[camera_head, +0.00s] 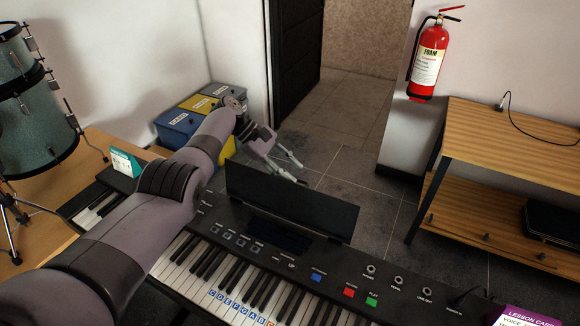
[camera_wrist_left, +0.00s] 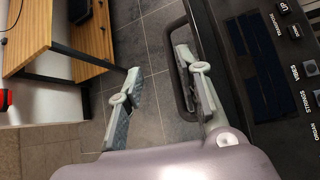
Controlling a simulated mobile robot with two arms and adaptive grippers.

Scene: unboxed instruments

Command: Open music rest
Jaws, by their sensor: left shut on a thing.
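The music rest (camera_head: 290,202) is a dark rectangular panel standing raised at the back of the black electronic keyboard (camera_head: 330,262). My left gripper (camera_head: 302,172) is behind the rest, on its far side. In the left wrist view, its pale fingers (camera_wrist_left: 157,63) show with a gap between them, and the dark edge of the music rest (camera_wrist_left: 172,78) runs beside the right finger. The gripper is shut on the rest; the exact contact is hard to see. My right gripper is not in view.
Blue and yellow bins (camera_head: 177,128) stand beyond my left arm. A wooden shelf unit (camera_head: 500,130) is at the right, with a red extinguisher (camera_head: 428,58) on the wall. A purple lesson card (camera_head: 525,318) is at the lower right. Tiled floor is clear behind the keyboard.

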